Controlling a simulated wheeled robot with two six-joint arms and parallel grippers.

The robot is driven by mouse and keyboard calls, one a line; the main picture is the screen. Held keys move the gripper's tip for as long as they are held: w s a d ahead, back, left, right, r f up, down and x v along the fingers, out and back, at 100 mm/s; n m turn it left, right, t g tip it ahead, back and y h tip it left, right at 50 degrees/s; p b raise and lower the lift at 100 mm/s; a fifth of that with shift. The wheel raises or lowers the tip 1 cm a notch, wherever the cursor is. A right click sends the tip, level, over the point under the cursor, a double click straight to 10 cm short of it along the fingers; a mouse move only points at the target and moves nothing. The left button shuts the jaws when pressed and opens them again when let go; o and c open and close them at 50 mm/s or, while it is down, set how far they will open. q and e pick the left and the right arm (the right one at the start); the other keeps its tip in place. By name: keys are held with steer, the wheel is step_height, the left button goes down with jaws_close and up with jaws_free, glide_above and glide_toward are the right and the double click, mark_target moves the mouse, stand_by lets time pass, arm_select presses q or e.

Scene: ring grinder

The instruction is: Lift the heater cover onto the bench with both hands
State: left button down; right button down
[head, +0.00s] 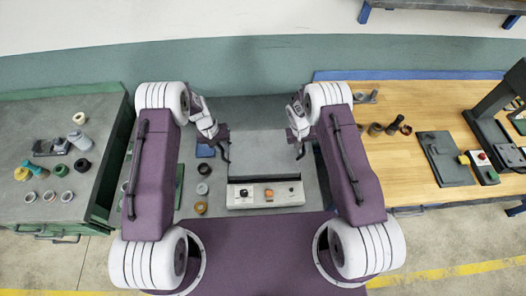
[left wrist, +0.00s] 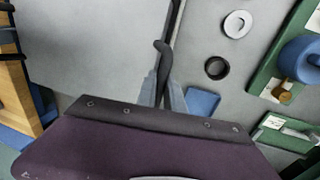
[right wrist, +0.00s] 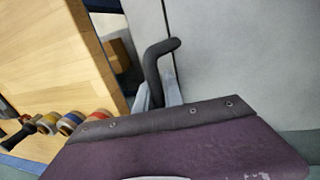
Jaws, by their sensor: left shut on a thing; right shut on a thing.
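The heater cover (head: 264,152) is a flat pale grey lid in the middle of the head view, behind the heater's control panel (head: 266,193). A dark bent handle stands at each side. My left gripper (head: 222,148) is shut on the left handle, which shows in the left wrist view (left wrist: 164,62). My right gripper (head: 298,146) is shut on the right handle, seen in the right wrist view (right wrist: 152,72). The pale lid also fills part of both wrist views (left wrist: 92,48) (right wrist: 255,62). I cannot tell whether the cover is raised off the heater.
A wooden bench (head: 400,105) lies to the right, with a dark plate (head: 444,158) and a press. A green-edged grey bench (head: 50,120) with small parts is at the left. Rings (left wrist: 237,24) and a blue block (left wrist: 202,101) lie near the left handle.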

arm_select(q)
steer(key=shift+r, duration=0.1)
arm_select(e)
steer(key=shift+r, duration=0.1)
